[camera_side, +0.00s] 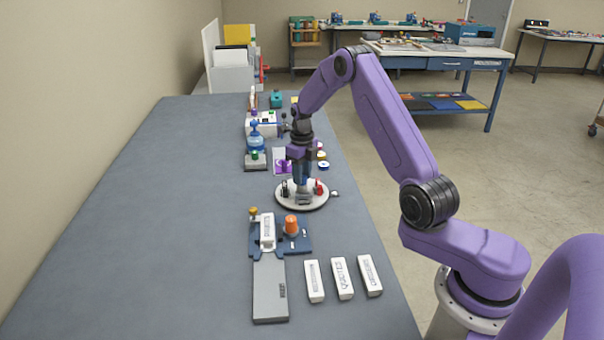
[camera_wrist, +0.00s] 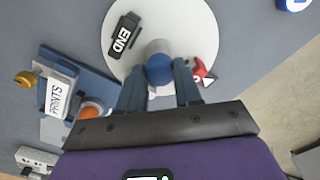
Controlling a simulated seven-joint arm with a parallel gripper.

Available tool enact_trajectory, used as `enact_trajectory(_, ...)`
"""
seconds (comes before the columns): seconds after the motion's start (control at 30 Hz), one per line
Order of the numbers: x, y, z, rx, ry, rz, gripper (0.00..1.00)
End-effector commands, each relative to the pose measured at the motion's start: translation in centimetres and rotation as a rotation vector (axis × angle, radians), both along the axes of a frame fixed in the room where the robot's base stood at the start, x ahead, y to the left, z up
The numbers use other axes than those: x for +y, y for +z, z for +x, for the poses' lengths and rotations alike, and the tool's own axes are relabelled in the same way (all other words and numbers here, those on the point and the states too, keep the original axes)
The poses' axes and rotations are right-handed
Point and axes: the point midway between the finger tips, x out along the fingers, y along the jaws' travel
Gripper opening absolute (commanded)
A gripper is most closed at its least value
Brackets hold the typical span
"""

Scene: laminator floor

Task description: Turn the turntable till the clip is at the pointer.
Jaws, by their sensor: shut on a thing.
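The turntable (camera_side: 314,204) is a round white disc on the grey bench, also large in the wrist view (camera_wrist: 185,22). A black piece lettered END (camera_wrist: 123,35) lies on its left part, and a red piece (camera_wrist: 203,71) with a white mark is near its right edge. I cannot tell for certain which is the clip. A grey post with a blue top (camera_wrist: 159,68) stands on the disc. My gripper (camera_side: 302,182) points down over the disc, its fingers (camera_wrist: 160,82) shut on the post. A small light piece (camera_side: 335,193) at the disc's right rim may be the pointer.
A blue fixture (camera_side: 296,244) with an orange knob (camera_side: 291,225) and a PRINTS block (camera_side: 267,230) stands in front. Several white labelled blocks (camera_side: 342,278) lie nearer. A blue-topped device (camera_side: 255,145) and other items stand behind. The bench's left side is clear.

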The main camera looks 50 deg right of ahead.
Motion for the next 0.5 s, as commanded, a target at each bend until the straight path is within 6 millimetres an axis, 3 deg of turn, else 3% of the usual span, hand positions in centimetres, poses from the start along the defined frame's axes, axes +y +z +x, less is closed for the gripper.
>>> enact_trajectory(0.13,-0.02,0.1,0.06,-0.002,0.0,-0.001,0.0)
enact_trajectory(0.17,-0.02,0.1,0.06,-0.002,0.0,-0.001,0.4)
enact_trajectory(0.2,-0.02,0.09,0.07,-0.002,0.0,-0.001,0.53)
enact_trajectory(0.23,-0.02,0.09,0.06,-0.002,0.0,-0.001,0.6)
enact_trajectory(0.5,-0.01,0.06,0.02,-0.001,0.001,0.0,0.6)
